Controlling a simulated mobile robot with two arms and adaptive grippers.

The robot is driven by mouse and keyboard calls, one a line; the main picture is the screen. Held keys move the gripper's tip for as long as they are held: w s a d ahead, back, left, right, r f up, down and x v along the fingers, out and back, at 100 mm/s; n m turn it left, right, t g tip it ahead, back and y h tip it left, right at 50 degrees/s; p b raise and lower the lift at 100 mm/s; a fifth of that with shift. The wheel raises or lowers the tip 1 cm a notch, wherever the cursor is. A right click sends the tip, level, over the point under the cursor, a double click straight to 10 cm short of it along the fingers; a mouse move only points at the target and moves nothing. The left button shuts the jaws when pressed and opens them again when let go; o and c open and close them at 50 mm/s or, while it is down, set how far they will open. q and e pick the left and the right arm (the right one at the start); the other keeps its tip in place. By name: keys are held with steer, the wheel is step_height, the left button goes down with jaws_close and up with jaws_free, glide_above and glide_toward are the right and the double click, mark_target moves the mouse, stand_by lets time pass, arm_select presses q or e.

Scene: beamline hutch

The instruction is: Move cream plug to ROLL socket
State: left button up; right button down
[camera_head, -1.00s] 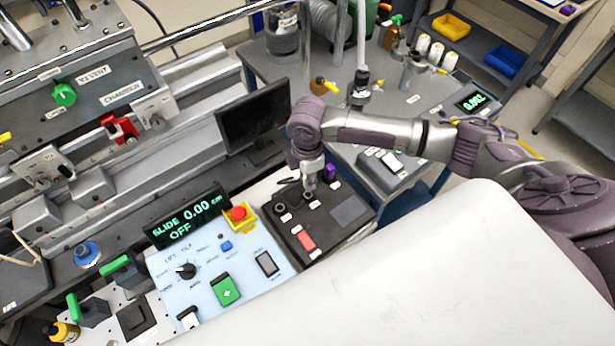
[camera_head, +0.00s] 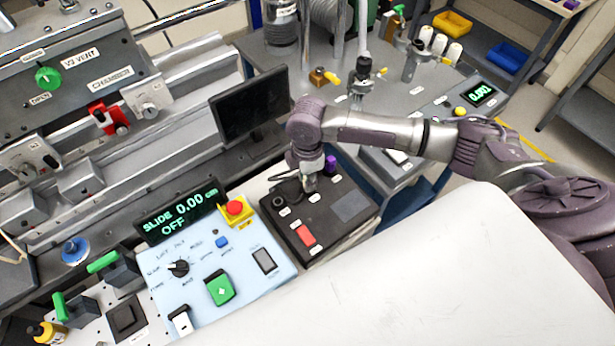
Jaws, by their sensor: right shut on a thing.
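My right gripper (camera_head: 309,184) points down at the back part of a black socket box (camera_head: 345,226). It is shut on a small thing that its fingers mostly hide. This is probably the cream plug, but its colour is not clear. I cannot tell whether the held thing is in a socket or just above one. A round black socket (camera_head: 278,201) shows left of the fingers, and a purple plug or knob (camera_head: 331,164) stands to their right. The small white labels on the box are too small to read, so I cannot tell which socket is ROLL. My left gripper is not in view.
A pale blue control panel (camera_head: 205,268) with a red emergency button (camera_head: 235,208) stands left of the box. A dark monitor (camera_head: 250,106) is close behind the gripper. A grey box with a white switch (camera_head: 397,156) lies right of it, under my forearm.

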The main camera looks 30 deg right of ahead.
steer(key=shift+f, duration=0.6)
stand_by(0.3)
steer(key=c, duration=0.9)
jaws_free()
steer(key=shift+o, duration=0.2)
steer(key=shift+r, duration=0.1)
step_height(320, 180, up, 12)
steer(key=shift+f, duration=0.1)
